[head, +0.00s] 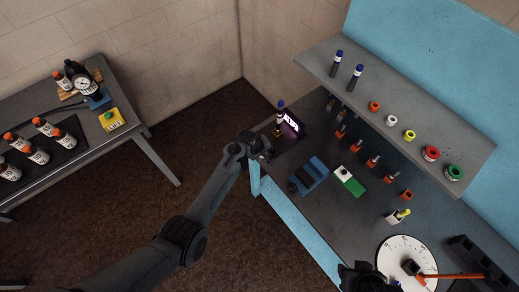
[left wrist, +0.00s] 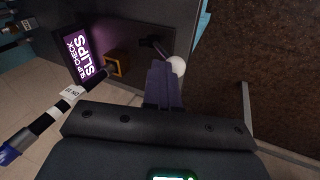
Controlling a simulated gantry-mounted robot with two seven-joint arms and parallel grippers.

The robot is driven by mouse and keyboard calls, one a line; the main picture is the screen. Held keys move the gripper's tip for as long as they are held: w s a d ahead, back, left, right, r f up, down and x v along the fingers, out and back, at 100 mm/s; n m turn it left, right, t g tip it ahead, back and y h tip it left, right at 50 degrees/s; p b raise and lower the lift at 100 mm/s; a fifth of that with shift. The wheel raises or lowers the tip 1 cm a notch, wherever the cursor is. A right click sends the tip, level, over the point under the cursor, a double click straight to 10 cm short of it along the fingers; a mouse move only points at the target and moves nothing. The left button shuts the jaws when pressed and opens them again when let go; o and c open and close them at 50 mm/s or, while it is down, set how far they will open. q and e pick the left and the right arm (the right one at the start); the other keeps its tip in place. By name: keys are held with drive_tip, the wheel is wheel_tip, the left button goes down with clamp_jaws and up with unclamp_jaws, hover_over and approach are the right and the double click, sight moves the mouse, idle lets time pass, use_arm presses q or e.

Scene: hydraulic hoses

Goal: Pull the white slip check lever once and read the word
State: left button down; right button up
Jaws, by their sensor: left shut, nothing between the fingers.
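The slip check lever shows in the left wrist view as a white ball knob (left wrist: 177,65) on a dark arm. My left gripper (left wrist: 166,82) is shut and empty, its fingertips right at the knob; I cannot tell whether they touch. The lit purple display (left wrist: 78,52) reads "SLIP CHECK" and, in larger letters, "SLIPS". In the head view the display (head: 291,123) glows at the bench's far left corner, with my left gripper (head: 266,150) just in front of it. The knob is not clear there. My right gripper (head: 368,278) is at the bottom edge, its fingers unclear.
A hose with a blue end (left wrist: 8,155) and a white tag stands beside the display. On the bench lie a blue holder (head: 308,176), a green and white block (head: 349,181) and a white dial (head: 398,250). A shelf (head: 400,105) with coloured rings overhangs it.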

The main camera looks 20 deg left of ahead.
use_arm(q)
drive_tip(key=shift+s+a+f, duration=0.1)
drive_tip(key=shift+s+f, duration=0.05)
drive_tip(key=shift+f, duration=0.05)
idle(0.4)
drive_tip(key=shift+r, duration=0.1)
wheel_tip(320, 180, up, 12)
drive_tip(key=s+p, duration=0.2)
drive_tip(key=shift+s+p, duration=0.35)
drive_tip(key=shift+r, duration=0.1)
idle(0.5)
